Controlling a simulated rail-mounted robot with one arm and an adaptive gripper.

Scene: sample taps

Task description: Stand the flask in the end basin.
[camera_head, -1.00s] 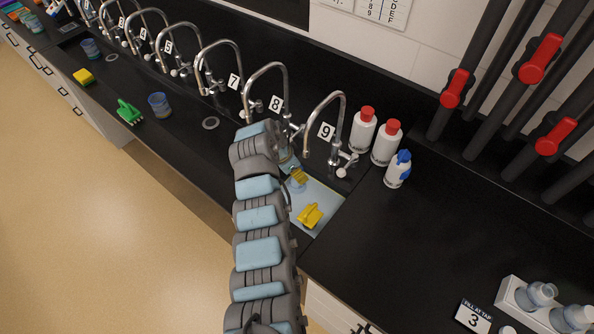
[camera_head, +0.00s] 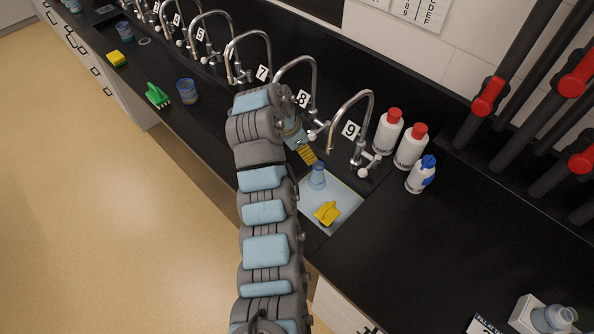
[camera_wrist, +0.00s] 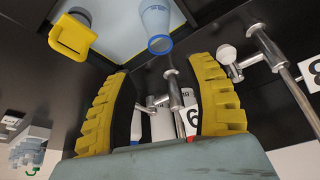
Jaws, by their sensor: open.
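A translucent blue flask (camera_head: 316,176) stands, apparently upright, in the pale blue end basin (camera_head: 345,200), near the basin's back left edge, below tap 9. It also shows in the wrist view (camera_wrist: 157,25), beyond the fingertips and apart from them. My gripper (camera_head: 307,155) is just above and behind the flask, toward the taps. In the wrist view my gripper's yellow fingers (camera_wrist: 158,68) are spread wide with nothing between them.
A yellow object (camera_head: 327,213) lies in the basin in front of the flask. Tap 9 (camera_head: 350,125) arches close beside my gripper. White bottles with red caps (camera_head: 387,131) and a blue-topped bottle (camera_head: 420,175) stand to the right.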

